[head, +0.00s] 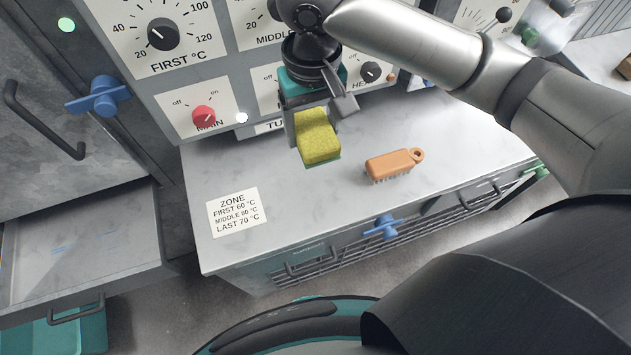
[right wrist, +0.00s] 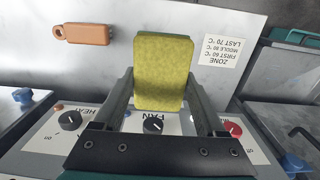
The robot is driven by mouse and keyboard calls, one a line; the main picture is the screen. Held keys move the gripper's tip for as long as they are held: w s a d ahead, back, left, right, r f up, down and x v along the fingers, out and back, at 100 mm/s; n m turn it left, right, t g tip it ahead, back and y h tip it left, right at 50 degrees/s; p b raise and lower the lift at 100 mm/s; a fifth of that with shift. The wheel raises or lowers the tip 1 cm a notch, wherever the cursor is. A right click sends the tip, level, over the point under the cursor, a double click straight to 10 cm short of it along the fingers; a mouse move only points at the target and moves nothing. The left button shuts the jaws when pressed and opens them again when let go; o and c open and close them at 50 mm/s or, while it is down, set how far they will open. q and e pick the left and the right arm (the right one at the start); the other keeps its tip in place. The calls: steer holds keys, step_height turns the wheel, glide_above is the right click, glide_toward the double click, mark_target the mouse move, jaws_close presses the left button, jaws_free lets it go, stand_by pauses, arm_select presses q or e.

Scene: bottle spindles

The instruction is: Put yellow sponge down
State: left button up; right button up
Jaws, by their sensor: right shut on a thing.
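The yellow sponge (head: 318,135) has a green underside and is held between the fingers of my right gripper (head: 318,112). In the right wrist view the sponge (right wrist: 163,70) sits between the two grey fingers of the gripper (right wrist: 165,97), which are shut on its sides. In the head view the sponge is over the back part of the grey worktop (head: 290,190), in front of the control panel. I cannot tell whether its lower edge touches the worktop. My left gripper is not in view.
An orange brush (head: 392,164) lies on the worktop to the right of the sponge. A white zone label (head: 235,212) is at the left front. The control panel (head: 240,80) with knobs rises behind. The worktop between label and brush is clear. An open drawer (head: 85,250) is at left.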

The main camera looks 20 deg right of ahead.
steer(key=shift+s+a+f, duration=0.1)
steer(key=shift+a, duration=0.2)
steer(key=b, duration=0.4)
glide_above(311, 194)
step_height(311, 194, down, 15)
steer(key=shift+f, duration=0.1)
step_height(311, 194, down, 5)
steer(key=shift+b, duration=0.7)
steer(key=o, duration=1.1)
steer(key=shift+f, duration=0.1)
steer(key=shift+o, duration=0.2)
